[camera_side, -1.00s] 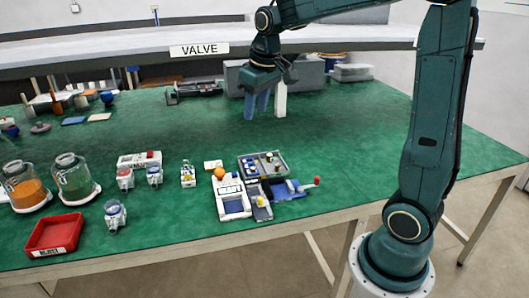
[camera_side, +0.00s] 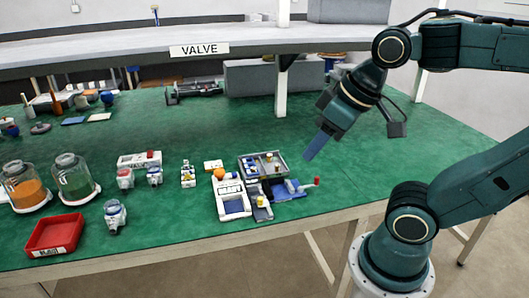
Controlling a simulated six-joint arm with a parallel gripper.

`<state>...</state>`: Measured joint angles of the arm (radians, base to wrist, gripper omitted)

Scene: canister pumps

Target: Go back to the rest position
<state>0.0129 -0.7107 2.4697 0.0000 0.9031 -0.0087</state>
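My gripper (camera_side: 317,146) hangs above the green table, to the right of and behind the grey parts tray (camera_side: 284,157). It is tilted, with its blue fingers pointing down and to the left. Nothing shows between the fingers. They overlap from this side, so I cannot tell whether they are apart.
A fixture with a blue plate and red knob (camera_side: 317,181) stands near the front edge, below my gripper. Small pumps (camera_side: 115,214), a red bin (camera_side: 54,235) and two jars (camera_side: 75,178) are at the left. A white post (camera_side: 281,90) stands behind. The table's right side is clear.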

